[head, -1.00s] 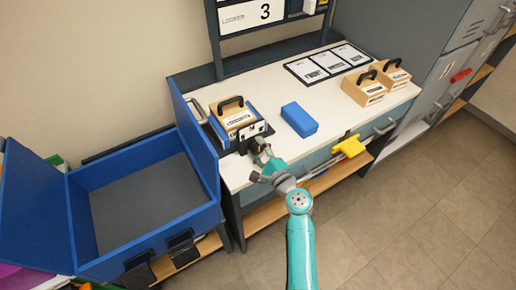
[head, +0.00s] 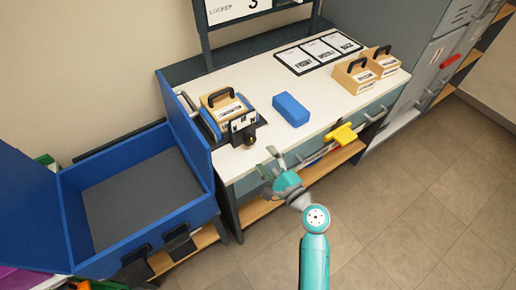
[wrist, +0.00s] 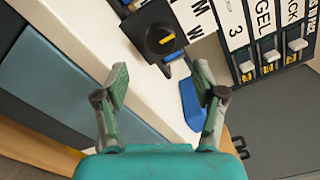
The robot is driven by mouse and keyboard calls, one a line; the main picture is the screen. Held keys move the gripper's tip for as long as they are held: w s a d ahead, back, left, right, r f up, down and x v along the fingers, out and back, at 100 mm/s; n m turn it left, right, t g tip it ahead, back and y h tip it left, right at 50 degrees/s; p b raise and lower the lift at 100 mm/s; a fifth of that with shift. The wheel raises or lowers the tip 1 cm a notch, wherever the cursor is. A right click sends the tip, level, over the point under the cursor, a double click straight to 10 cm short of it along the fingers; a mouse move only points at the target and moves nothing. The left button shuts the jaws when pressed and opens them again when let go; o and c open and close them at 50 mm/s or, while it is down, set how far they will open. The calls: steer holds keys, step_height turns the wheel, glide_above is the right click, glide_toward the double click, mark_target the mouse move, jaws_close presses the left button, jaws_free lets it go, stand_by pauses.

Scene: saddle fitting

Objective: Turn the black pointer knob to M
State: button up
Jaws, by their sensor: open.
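The black pointer knob (wrist: 159,40) sits on a dark block in the wrist view, with a yellow mark across its face pointing right and slightly up. A white plate beside it carries letters, including M (wrist: 202,7) and W (wrist: 196,31). I cannot tell exactly which letter the mark meets. In the head view the knob (head: 249,141) is small, at the front of the saddle fixture (head: 241,123) near the table's front edge. My gripper (wrist: 161,86) is open and empty, apart from the knob. In the head view my gripper (head: 270,163) hangs just off the table's front edge.
A wooden block with a black handle (head: 221,105) sits in the fixture. A blue block (head: 291,109) lies to its right on the white table (head: 322,88). Wooden handled boxes (head: 352,78) stand farther right. An open blue case (head: 140,200) is at left. A yellow thing (head: 341,135) juts from the table front.

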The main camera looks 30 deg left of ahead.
steer(key=shift+v, duration=1.3)
steer(key=s+d+f+t+h, duration=0.3)
steer(key=s+d+f+h, duration=0.2)
steer(key=d+f, duration=0.6)
steer(key=s+d+n+t+h, duration=0.1)
steer(key=s+d+h, duration=0.2)
steer(key=s+d, duration=0.35)
steer(key=s+d+n+t+h, duration=0.1)
steer(key=s+d+t+h, duration=0.2)
steer(key=d, duration=0.7)
steer(key=s+d+r+n+h, duration=0.4)
steer(key=s+d, duration=0.5)
steer(key=s, duration=0.3)
steer(key=s+d+r+n+h, duration=0.1)
steer(key=s+d+r+n, duration=0.2)
steer(key=s+r, duration=0.6)
steer(key=shift+r+n+t+h, duration=0.3)
steer(key=shift+r+n+t, duration=0.1)
steer(key=shift+r+n, duration=0.4)
